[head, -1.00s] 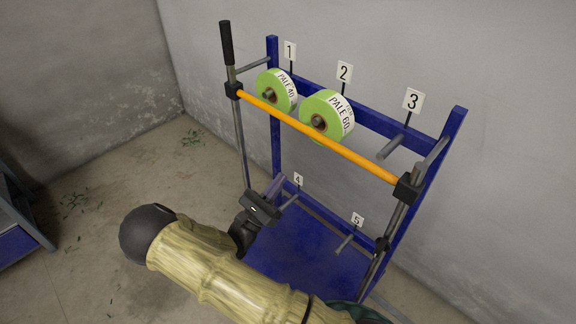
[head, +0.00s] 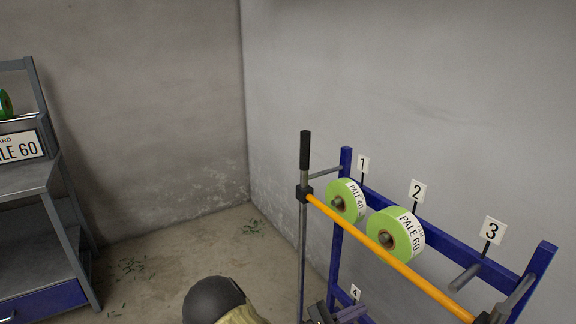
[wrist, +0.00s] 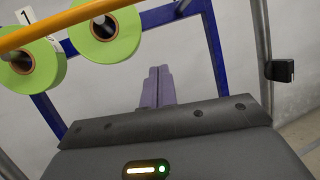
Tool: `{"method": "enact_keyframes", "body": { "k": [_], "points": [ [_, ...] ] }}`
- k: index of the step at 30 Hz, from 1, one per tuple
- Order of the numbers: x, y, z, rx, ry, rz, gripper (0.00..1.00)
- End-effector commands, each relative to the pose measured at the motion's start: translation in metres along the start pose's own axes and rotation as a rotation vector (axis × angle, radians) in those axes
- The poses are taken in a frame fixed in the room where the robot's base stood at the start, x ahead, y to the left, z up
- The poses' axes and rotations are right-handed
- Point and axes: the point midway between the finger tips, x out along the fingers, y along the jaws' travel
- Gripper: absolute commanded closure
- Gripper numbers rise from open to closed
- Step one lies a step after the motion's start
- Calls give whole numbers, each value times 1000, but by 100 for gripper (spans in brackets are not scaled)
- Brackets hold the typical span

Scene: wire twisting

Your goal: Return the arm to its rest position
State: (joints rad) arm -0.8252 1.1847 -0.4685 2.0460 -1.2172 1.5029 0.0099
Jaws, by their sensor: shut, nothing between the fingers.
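My gripper (wrist: 158,87) shows in the wrist view with its two purple-grey fingers shut together and nothing between them. It points toward the blue rack (head: 346,165), below the orange bar (head: 385,255). Most of my arm is out of the picture there. Two green spools, PALE 40 (head: 341,203) and PALE 60 (head: 388,238), hang on pegs 1 and 2 behind the bar.
Peg 3 (head: 466,277) is empty. A grey upright with a black handle (head: 305,150) stands at the rack's left. A metal shelf unit (head: 35,180) with a PALE 60 sign stands at the far left. Floor between it and the rack is open.

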Motion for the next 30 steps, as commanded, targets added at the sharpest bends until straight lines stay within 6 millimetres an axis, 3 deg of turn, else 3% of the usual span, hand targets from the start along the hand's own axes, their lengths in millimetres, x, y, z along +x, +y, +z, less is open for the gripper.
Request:
{"method": "enact_keyframes", "body": {
  "k": [3, 6, 12, 15, 21, 30],
  "points": [
    [21, -39, -7, 24, 180, -221, 100],
    [26, -69, -12, 61, 328, -399, 100],
    [16, -116, -17, 186, 607, -731, 100],
    [5, -131, -14, 274, 735, -886, 100],
    [-20, -141, 0, 499, 964, -1168, 100],
    [-37, -126, 37, 927, 1207, -1482, 100]
  ]
}}
